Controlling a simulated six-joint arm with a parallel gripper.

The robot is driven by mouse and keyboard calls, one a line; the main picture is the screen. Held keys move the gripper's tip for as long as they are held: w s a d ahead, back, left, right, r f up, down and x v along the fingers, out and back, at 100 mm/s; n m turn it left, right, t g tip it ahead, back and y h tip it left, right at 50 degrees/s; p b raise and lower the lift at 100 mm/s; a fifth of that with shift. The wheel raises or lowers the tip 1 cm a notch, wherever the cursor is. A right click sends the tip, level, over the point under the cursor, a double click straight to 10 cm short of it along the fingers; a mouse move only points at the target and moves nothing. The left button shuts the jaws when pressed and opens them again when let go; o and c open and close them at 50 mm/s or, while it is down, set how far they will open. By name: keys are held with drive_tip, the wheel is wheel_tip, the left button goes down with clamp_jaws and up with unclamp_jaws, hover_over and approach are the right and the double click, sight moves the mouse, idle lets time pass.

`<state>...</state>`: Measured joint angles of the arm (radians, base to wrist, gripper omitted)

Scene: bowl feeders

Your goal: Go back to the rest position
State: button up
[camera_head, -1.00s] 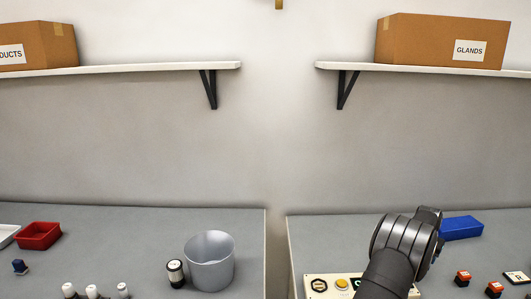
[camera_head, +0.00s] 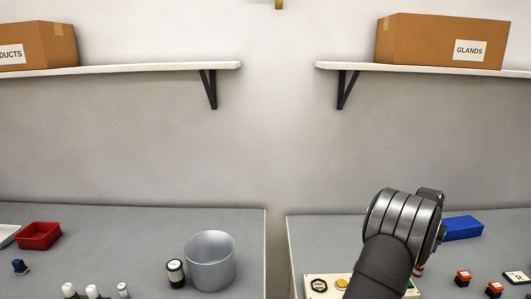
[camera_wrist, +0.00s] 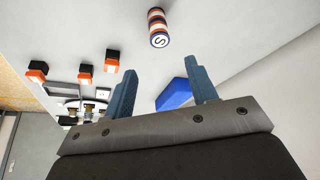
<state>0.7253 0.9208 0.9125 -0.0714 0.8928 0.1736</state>
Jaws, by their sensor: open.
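My gripper (camera_wrist: 162,92) shows in the wrist view with its two blue-grey fingers spread wide apart. It is open and nothing is between the fingers. In the head view my arm rises over the right table, and its wrist hides the gripper itself. A blue block or tray (camera_head: 462,228) lies on the right table just right of my wrist. It also shows beyond the fingers in the wrist view (camera_wrist: 174,95).
A cream panel with buttons (camera_head: 321,287) lies beside my forearm. Orange-and-black blocks (camera_head: 462,278) sit at right. An orange-striped cylinder (camera_wrist: 158,28) stands apart from the fingers. The left table holds a grey bucket (camera_head: 210,262) and a red bin (camera_head: 39,236). A gap separates the tables.

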drive_tip(key=x, duration=1.1)
drive_tip(key=shift+f, duration=0.25)
wheel_tip(320, 180, up, 4)
drive_tip(key=shift+w+d+r, duration=0.1)
drive_tip(key=shift+d+r, duration=0.05)
drive_tip(key=shift+r, duration=0.05)
drive_tip(key=s+d+r, duration=0.3)
drive_tip(key=s+r, duration=0.4)
drive_tip(key=s, duration=0.4)
drive_tip(key=s+d+f+n, duration=0.1)
drive_tip(key=s+f, duration=0.1)
drive_tip(key=s, duration=0.7)
drive_tip(key=s+d+f, duration=0.1)
drive_tip(key=s+f, duration=0.1)
drive_tip(key=s, duration=0.7)
drive_tip(key=w+f, duration=0.2)
drive_tip(key=w, duration=0.1)
drive_tip(key=w+f, duration=0.3)
drive_tip(key=w, duration=0.1)
drive_tip(key=w+a+f, duration=0.1)
drive_tip(key=w+f, duration=0.2)
drive_tip(key=shift+w, duration=0.4)
drive_tip(key=shift+f, duration=0.5)
